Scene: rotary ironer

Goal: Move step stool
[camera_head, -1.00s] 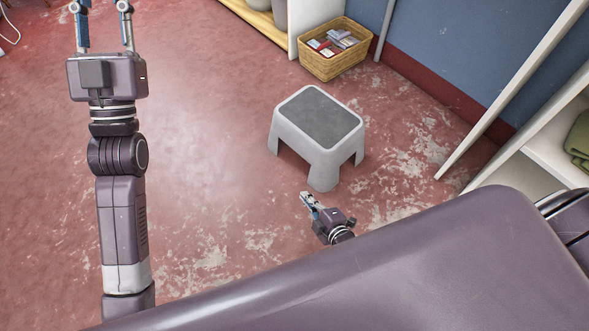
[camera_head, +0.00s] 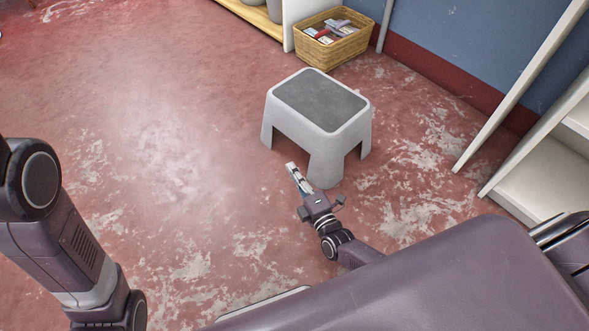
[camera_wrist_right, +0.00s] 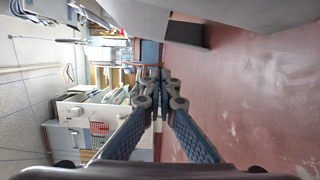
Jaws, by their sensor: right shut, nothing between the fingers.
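A light grey step stool (camera_head: 318,115) with a dark grey top stands upright on the red floor in the head view. My right gripper (camera_head: 292,168) is shut and empty, low near the stool's front leg, on its left side in the picture. I cannot tell from the head view whether the tips touch it. In the right wrist view the right fingers (camera_wrist_right: 158,84) meet at their tips, and the grey stool (camera_wrist_right: 222,22) shows at the top. My left arm shows at the left of the head view, but its gripper is out of the picture.
A wicker basket (camera_head: 327,48) with small packets stands behind the stool near the blue wall (camera_head: 455,50). White shelving (camera_head: 548,172) stands at the right. The floor left of the stool (camera_head: 150,140) is clear.

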